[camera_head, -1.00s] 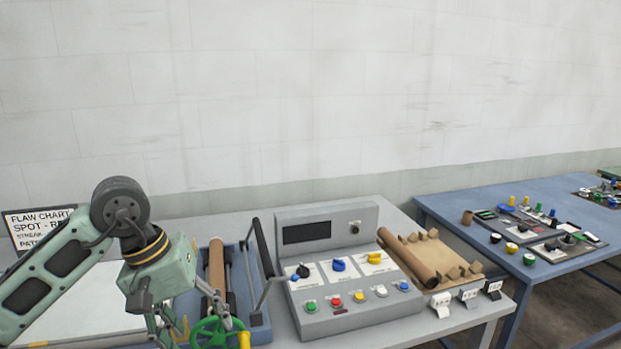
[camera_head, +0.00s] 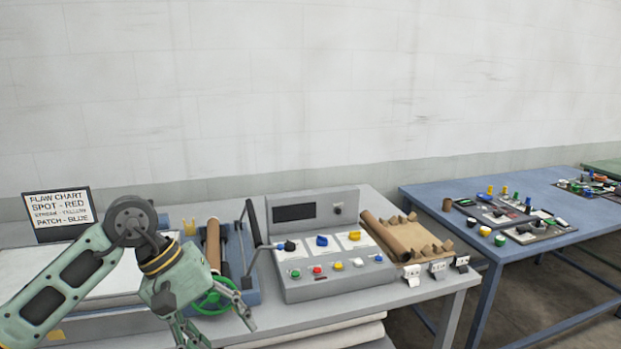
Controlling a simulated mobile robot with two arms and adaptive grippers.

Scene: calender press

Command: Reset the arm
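My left arm comes in from the lower left. Its gripper (camera_head: 217,333) hangs at the front edge of the grey table, in front of the green handwheel (camera_head: 213,299). Its fingers look spread apart, with nothing between them. The calender press (camera_head: 252,291) is a blue frame with a brown roller (camera_head: 213,245) and a dark bar lever (camera_head: 252,222). The gripper and forearm hide part of its front. My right gripper is not in view.
A grey control panel (camera_head: 338,280) with coloured buttons and knobs stands right of the press. Brown rolled sheet (camera_head: 392,236) and small label stands (camera_head: 438,268) lie beyond it. A flaw chart (camera_head: 58,213) stands at the left. A blue table (camera_head: 420,197) with parts is at the right.

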